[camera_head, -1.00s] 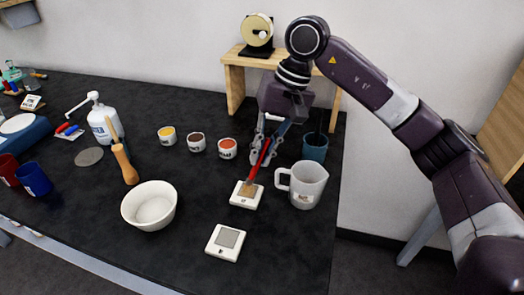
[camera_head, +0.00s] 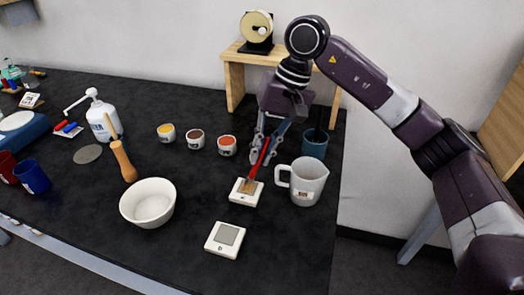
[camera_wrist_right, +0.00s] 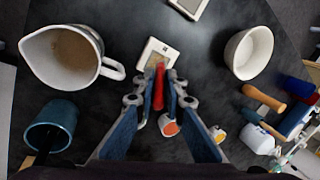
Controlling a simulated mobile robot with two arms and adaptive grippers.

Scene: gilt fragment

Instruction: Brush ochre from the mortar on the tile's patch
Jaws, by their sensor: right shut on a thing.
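My right gripper (camera_head: 265,148) is shut on a red-handled brush (camera_head: 260,162), tilted with its bristles down at the patch of a white tile (camera_head: 236,199). The bristles look tan and partly cover the patch, so its color is hard to tell. In the right wrist view, the red handle (camera_wrist_right: 158,88) lies between the fingers, and the tile (camera_wrist_right: 149,47) is just beyond them. The white mortar (camera_head: 148,210) stands left of this tile, with no visible ochre inside. A second white tile (camera_head: 212,244) with a grey patch lies nearer. My left gripper is out of view.
Small yellow (camera_head: 166,134), brown (camera_head: 195,140) and orange (camera_head: 227,146) pots stand behind. A wooden-handled tool (camera_head: 124,162) is by the mortar. Dark table is free between the mortar and tiles.

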